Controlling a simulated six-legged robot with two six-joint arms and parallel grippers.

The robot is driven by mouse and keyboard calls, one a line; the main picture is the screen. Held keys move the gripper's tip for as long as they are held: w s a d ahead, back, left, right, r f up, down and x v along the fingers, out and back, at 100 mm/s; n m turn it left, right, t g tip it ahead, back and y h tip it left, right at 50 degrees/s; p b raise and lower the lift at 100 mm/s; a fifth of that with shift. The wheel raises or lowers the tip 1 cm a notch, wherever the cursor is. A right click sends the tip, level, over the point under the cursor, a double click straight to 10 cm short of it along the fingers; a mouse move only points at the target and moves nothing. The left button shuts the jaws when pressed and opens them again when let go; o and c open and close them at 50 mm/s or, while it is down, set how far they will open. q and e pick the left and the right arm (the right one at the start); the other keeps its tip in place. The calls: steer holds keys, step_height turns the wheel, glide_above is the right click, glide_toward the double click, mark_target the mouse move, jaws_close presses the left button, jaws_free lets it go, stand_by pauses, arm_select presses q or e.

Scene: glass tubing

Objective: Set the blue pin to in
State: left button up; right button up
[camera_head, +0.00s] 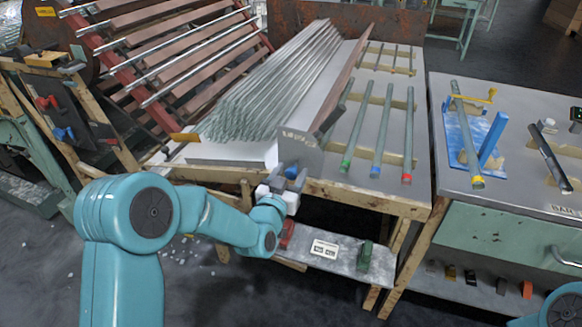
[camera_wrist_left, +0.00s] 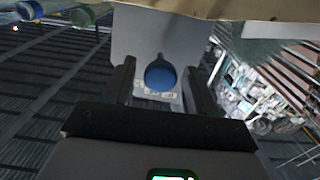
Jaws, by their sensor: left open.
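In the left wrist view the blue pin (camera_wrist_left: 160,72) shows as a round blue end at the face of a pale upright plate (camera_wrist_left: 140,38), with small lettering just below it. My left gripper (camera_head: 288,178) is open at the front end of the tube table in the head view. In the wrist view the two dark fingers of my left gripper (camera_wrist_left: 161,84) stand on either side of the pin, apart from each other. I cannot tell how far the pin sticks out or whether a finger touches it. My right gripper is out of view.
Glass tubes with green, blue and red ends, such as the red-ended tube (camera_head: 408,140), lie on the tube table (camera_head: 415,205) just right of the plate. A sloping stack of tubes (camera_head: 275,85) lies behind. A shelf (camera_head: 335,258) with a label sits below.

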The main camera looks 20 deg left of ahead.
mark_target(294, 166)
arm_select(q)
steer(key=shift+w, duration=0.3)
jaws_close()
steer(key=shift+w+f+b, duration=0.15)
steer(key=shift+w+b, duration=0.75)
steer(key=shift+w, duration=0.3)
steer(key=shift+r, duration=0.4)
